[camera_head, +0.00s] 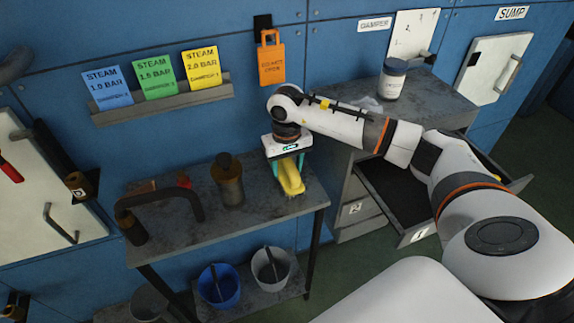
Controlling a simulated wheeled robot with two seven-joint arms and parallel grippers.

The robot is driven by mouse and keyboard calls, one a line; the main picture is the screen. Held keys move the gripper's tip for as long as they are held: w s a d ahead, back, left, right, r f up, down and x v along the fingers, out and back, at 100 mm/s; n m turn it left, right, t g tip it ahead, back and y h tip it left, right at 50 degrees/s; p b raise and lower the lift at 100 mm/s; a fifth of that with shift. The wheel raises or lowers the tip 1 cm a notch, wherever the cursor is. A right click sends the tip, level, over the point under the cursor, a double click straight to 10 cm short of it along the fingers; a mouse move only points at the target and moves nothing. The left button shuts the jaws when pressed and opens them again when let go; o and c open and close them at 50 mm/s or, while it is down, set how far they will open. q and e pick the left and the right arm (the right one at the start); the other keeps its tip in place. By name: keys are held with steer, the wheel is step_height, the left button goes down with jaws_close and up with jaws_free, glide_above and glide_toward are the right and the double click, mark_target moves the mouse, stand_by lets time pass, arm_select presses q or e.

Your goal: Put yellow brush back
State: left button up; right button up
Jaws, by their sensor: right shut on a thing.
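The yellow brush (290,178) is at the right part of the grey metal table. My right gripper (286,160) points down over it, with its fingers around the brush's upper part, and is shut on it. The brush's lower end is close to the tabletop; I cannot tell whether it touches. The gripper hides the brush's top. My left gripper is not in view.
The table (255,215) also holds a brown bottle (228,180) and a dark bent pipe (165,195). A blue bucket (219,287) and a grey bucket (271,268) stand on its lower shelf. An open drawer (400,200) juts out at the right, below my right arm.

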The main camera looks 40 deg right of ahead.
steer(key=o, duration=1)
steer(key=shift+c, duration=0.2)
steer(key=shift+r+p, duration=0.3)
steer(key=shift+p, duration=0.1)
steer(key=shift+r+b, duration=0.3)
step_height(320, 180, up, 11)
steer(key=shift+r+b, duration=0.1)
steer(key=shift+b, duration=0.95)
